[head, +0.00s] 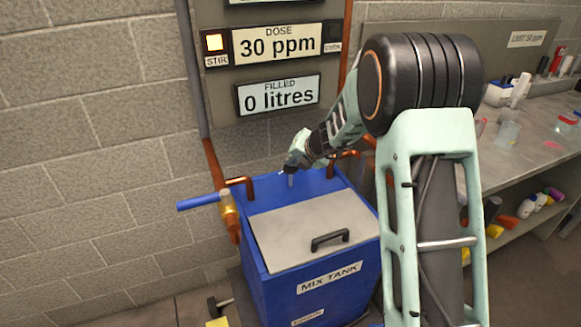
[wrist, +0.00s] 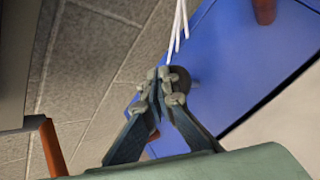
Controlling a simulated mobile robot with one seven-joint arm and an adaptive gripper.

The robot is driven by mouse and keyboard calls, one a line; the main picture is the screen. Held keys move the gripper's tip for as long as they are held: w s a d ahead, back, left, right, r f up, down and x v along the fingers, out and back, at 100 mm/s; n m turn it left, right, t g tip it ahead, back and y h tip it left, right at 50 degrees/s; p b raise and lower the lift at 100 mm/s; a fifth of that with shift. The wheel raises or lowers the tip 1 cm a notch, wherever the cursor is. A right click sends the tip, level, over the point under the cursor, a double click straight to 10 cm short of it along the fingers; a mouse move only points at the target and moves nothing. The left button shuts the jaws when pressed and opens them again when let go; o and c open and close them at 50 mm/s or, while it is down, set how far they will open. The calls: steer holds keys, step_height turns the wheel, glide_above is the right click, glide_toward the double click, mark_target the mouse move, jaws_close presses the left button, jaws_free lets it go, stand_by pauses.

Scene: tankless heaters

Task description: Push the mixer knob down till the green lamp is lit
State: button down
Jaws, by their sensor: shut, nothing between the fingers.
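My gripper (head: 291,165) is above the back of the blue mix tank (head: 285,292), pointing down. In the wrist view its fingers (wrist: 160,84) are shut and empty. A dark round piece (wrist: 179,80), probably the mixer knob, shows right at the fingertips; I cannot tell whether they touch it. In the head view a thin grey stem (head: 291,181) shows below my gripper, and the knob itself is hidden or too small to make out. The lamp at the panel's right (head: 332,31) is dark. No green light shows.
The tank's grey lid (head: 310,222) has a black handle (head: 330,240). A brass valve (head: 229,212) with a blue lever (head: 198,202) is left of the tank. Copper pipes (head: 240,183) stand at its back. A cluttered bench (head: 535,140) is at right.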

mark_target(294, 171)
steer(key=shift+s+f+b, duration=0.1)
steer(key=shift+f+b, duration=1.85)
steer(key=shift+f, duration=0.4)
stand_by(1.3)
steer(key=shift+r, duration=0.1)
steer(key=shift+r+p, duration=3)
steer(key=shift+p, duration=0.15)
step_height(294, 171, up, 5)
steer(key=p, duration=0.5)
steer(key=shift+r, duration=0.1)
